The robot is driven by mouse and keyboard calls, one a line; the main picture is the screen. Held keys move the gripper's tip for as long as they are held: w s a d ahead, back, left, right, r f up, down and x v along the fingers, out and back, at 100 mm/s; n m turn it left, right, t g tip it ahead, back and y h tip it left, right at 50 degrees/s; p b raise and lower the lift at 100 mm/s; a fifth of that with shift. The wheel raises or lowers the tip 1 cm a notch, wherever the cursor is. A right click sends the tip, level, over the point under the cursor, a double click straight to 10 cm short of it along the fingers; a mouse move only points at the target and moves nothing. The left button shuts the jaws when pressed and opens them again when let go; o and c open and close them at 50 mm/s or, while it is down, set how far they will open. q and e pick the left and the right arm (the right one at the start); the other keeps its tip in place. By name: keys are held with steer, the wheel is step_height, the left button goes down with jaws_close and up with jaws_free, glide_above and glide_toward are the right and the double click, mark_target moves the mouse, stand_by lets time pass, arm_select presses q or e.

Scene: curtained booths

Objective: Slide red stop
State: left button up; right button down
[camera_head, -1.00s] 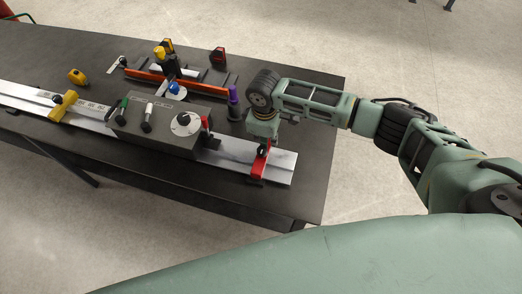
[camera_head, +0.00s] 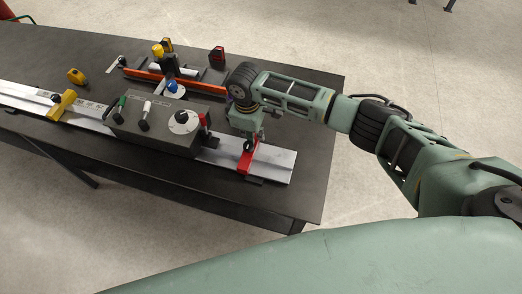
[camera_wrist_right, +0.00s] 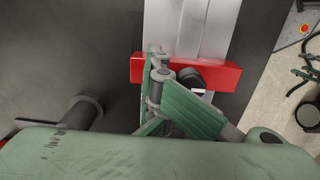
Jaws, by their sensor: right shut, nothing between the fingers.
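The red stop (camera_head: 246,160) sits across the silver rail (camera_head: 280,163), near the rail's right end and to the right of the grey box. In the right wrist view the red stop (camera_wrist_right: 222,77) crosses the rail (camera_wrist_right: 205,30), with a dark knob partly hidden behind the fingers. My right gripper (camera_head: 250,138) is shut and empty, pointing down at the stop. In the wrist view my gripper (camera_wrist_right: 157,58) overlaps the left part of the stop; whether it touches cannot be told for sure. My left gripper is not in view.
The grey box (camera_head: 157,128) with levers and a dial stands on the rail, left of the stop. A yellow stop (camera_head: 62,104) is farther left. An orange-edged fixture (camera_head: 175,82) lies behind. Bare dark table (camera_head: 310,130) is right of the rail.

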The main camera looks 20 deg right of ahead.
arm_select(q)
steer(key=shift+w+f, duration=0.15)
arm_select(e)
steer(key=shift+y, duration=0.4)
steer(key=shift+s+a+r, duration=0.1)
steer(key=shift+a, duration=1.05)
steer(key=shift+s+a+r, duration=0.1)
steer(key=shift+a, duration=1)
steer(key=shift+s+a+r, duration=0.15)
steer(key=shift+s+r, duration=0.05)
steer(key=shift+s, duration=0.1)
steer(key=shift+s+a, duration=0.1)
steer(key=c, duration=2.2)
jaws_free()
steer(key=o, duration=0.6)
steer(key=shift+a+r, duration=0.15)
steer(key=shift+a, duration=0.2)
steer(key=shift+o, duration=1)
steer(key=shift+d, duration=0.1)
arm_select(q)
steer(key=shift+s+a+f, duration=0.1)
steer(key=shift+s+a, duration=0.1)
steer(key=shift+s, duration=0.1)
arm_select(e)
steer(key=shift+w+d, duration=0.2)
steer(key=shift+d, duration=0.2)
